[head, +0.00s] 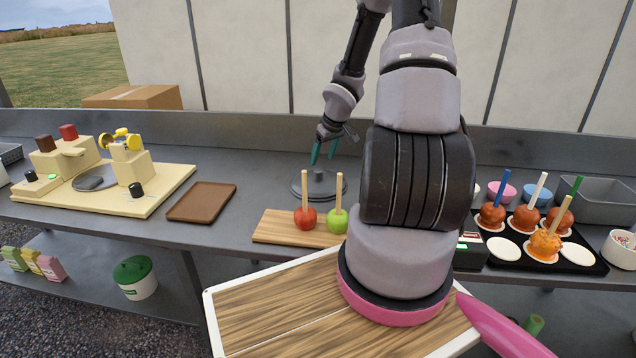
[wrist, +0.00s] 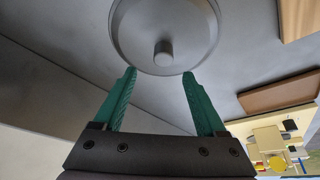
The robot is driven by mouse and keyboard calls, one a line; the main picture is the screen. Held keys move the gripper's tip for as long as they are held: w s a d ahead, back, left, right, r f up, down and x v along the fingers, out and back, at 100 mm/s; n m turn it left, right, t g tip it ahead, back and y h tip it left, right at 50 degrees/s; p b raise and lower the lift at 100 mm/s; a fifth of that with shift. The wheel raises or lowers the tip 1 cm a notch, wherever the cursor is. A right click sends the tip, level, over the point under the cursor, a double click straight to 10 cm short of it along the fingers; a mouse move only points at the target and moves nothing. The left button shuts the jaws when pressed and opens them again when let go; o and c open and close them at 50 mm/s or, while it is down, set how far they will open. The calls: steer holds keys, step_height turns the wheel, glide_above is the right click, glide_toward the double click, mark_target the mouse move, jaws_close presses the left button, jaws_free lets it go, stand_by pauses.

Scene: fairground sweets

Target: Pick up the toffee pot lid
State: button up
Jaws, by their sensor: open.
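The toffee pot lid (head: 330,188) is a round grey disc with a small knob, lying on the grey counter behind the wooden board. In the wrist view the lid (wrist: 140,30) fills the top middle, with its knob (wrist: 163,53) between and beyond my green fingertips. My gripper (head: 323,153) is above the lid in the head view, with its fingers pointing down. In the wrist view my gripper (wrist: 160,75) is open and empty, with one finger to each side of the knob's line. The fingers look apart from the knob.
A wooden board (head: 275,230) with a red and a green apple on sticks stands in front of the lid. A brown tray (head: 203,202) lies to the left. A black tray (head: 580,256) with toffee apples is at the right. The back wall rises behind the counter.

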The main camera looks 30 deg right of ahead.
mark_target(318, 170)
steer(key=shift+s+a+x, duration=0.1)
steer(key=shift+x, duration=0.95)
steer(key=shift+s+a+x, duration=0.1)
steer(key=shift+s+x, duration=0.05)
steer(key=shift+x, duration=0.95)
steer(key=shift+w+f, duration=0.2)
steer(key=shift+f, duration=0.4)
jaws_close()
